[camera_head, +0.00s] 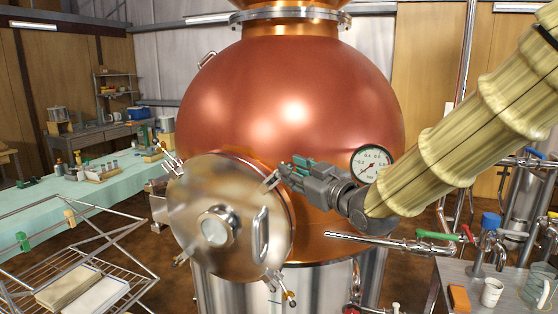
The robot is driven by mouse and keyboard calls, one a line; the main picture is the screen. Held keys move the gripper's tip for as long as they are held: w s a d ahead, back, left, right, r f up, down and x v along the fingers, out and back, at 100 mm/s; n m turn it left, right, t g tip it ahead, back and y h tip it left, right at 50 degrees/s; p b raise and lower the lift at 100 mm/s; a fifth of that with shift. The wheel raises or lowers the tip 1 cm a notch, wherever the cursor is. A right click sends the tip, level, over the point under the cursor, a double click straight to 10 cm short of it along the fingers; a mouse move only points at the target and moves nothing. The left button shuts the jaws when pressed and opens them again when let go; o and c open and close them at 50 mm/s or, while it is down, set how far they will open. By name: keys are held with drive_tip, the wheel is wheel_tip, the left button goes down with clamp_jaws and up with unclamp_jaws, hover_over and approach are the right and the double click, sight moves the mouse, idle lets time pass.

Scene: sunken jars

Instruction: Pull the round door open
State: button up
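The round door (228,225) is a polished steel disc low on the front of a copper kettle (290,95). It has a round glass port (215,226) and an upright bar handle (260,234) near its right edge. A hinge block (158,200) is at its left. Clamps sit around its rim, one at the upper right (271,180). An orange rim shows behind the door's upper right edge; I cannot tell how wide any gap is. My gripper (284,175) is at the door's upper right, above the handle and apart from it. Its finger opening is unclear.
A pressure gauge (371,163) sits right behind my gripper. A steel pipe with a green-handled valve (400,243) juts out below my arm. A wire rack (75,270) stands at the lower left, near the door's left side. A side table (465,285) with cups stands at the lower right.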

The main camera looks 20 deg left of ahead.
drive_tip(key=p+x, duration=0.2)
drive_tip(key=x, duration=0.5)
clamp_jaws()
drive_tip(key=shift+w, duration=0.1)
drive_tip(key=shift+a+f, duration=0.1)
